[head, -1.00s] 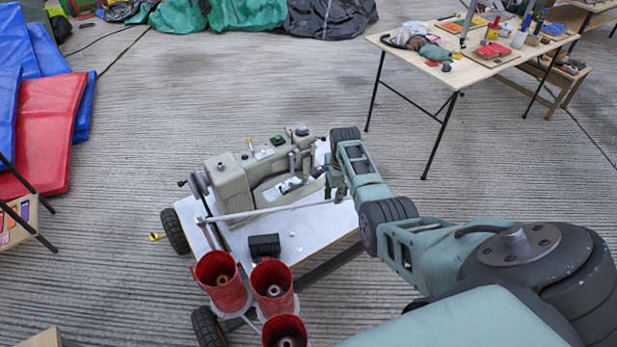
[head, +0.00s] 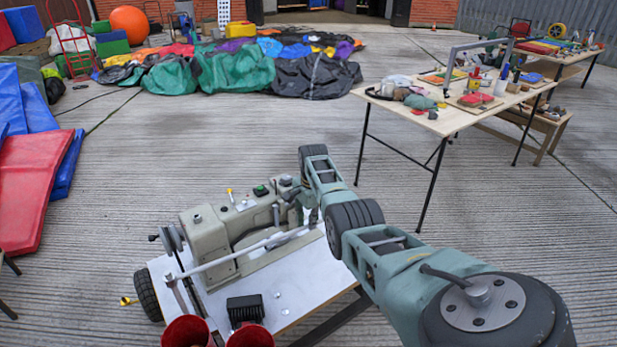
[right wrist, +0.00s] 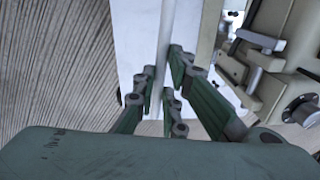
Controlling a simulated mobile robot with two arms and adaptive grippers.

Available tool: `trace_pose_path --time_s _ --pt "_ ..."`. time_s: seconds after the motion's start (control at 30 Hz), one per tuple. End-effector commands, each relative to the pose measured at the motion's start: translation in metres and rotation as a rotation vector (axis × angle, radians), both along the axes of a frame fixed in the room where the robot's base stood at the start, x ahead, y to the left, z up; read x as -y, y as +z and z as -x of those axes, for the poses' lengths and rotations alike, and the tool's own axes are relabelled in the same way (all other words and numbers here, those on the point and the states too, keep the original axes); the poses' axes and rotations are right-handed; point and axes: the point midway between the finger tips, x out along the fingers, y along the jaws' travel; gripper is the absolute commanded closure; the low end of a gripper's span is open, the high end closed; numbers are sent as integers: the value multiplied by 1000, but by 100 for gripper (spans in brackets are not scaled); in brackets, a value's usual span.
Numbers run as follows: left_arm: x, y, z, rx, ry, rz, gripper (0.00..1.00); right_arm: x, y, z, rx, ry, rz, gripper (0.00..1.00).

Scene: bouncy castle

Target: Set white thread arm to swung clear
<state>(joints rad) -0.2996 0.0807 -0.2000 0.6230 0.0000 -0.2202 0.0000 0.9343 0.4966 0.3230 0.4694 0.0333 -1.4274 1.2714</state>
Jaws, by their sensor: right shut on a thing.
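The white thread arm (head: 232,257) is a thin pale rod. In the head view it runs from a post at the left end of the cart, in front of the beige sewing machine (head: 208,238), up towards the right. My right gripper (head: 313,214) is shut on the rod near its right end. In the right wrist view the green fingers (right wrist: 160,86) stand on both sides of the thread arm (right wrist: 165,38). The machine's metal parts (right wrist: 258,55) are close on the right there. My left gripper is not in view.
The white cart top (head: 318,268) carries a black ribbed block (head: 245,309). Red cups (head: 188,331) stand at its front left. A wooden table (head: 436,122) with tools is behind on the right. Red and blue mats (head: 35,185) lie left. The concrete between is clear.

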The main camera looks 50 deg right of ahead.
Motion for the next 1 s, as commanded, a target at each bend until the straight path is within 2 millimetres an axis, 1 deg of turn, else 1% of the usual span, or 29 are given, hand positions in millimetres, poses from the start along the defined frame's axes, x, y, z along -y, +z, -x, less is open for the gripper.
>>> trace_pose_path --time_s 0.27,0.3,0.5,0.83,1.0 --pt "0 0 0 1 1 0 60 -1 -1 0 -3 4 -1 100" --pt "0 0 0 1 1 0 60 -1 -1 1 -3 4 -1 88" --pt "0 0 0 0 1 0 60 -1 -1 0 -2 3 0 72" --pt "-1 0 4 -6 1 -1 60 0 2 0 0 1 1 72" --pt "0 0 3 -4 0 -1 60 0 14 0 2 2 2 72"
